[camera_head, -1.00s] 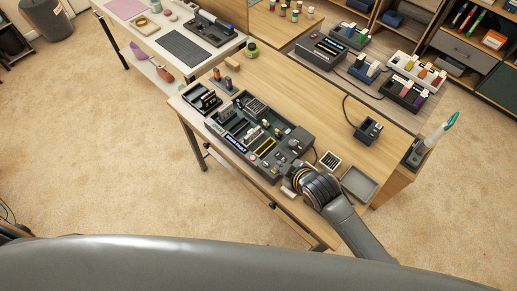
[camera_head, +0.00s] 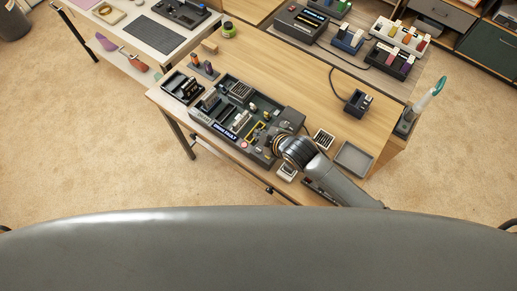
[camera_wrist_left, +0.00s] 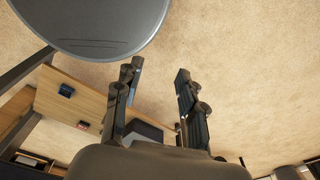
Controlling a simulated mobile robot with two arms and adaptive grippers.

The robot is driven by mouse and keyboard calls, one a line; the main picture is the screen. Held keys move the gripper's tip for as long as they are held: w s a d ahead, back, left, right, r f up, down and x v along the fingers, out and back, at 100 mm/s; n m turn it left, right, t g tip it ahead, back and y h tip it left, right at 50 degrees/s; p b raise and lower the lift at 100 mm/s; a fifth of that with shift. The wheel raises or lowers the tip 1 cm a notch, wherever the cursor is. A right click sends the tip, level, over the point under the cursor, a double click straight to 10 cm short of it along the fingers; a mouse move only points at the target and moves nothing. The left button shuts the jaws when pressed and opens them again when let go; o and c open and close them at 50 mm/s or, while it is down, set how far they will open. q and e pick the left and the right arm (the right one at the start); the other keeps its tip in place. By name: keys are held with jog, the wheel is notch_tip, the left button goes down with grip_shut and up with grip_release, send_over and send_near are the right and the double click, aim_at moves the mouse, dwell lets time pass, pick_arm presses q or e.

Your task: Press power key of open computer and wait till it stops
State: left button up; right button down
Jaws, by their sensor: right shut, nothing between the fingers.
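The open computer (camera_head: 212,119) is a dark, low case full of boards and parts on the wooden table in the head view. A small round red-and-white button (camera_head: 243,144) shows on its front edge; I cannot tell whether it is the power key. My right gripper (camera_head: 279,144) is shut and empty at the case's right end. Its fingertips are small and partly hidden by the wrist, so contact cannot be told. My left gripper (camera_wrist_left: 156,77) is open and empty in the left wrist view, with carpet behind its fingers.
The wooden table (camera_head: 300,85) has bare room behind the case. A grey tray (camera_head: 354,158), a slotted block (camera_head: 323,140) and a dark cabled box (camera_head: 358,103) stand to the right. A dark rack (camera_head: 182,87) stands left of the case. Carpet lies in front.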

aim_at(260, 151)
notch_tip(260, 151, down, 3)
jog(key=shift+r+b, duration=0.1)
jog(key=shift+b, duration=0.95)
notch_tip(260, 151, down, 4)
jog(key=b, duration=0.3)
jog(key=shift+b, duration=0.35)
jog(key=shift+f, duration=0.45)
pick_arm(q)
notch_tip(260, 151, down, 7)
jog(key=shift+w+a, duration=0.35)
jog(key=shift+d+r, duration=0.1)
pick_arm(e)
jog(key=shift+f, duration=0.1)
pick_arm(q)
jog(key=shift+w, duration=0.1)
pick_arm(e)
jog(key=shift+f, duration=0.3)
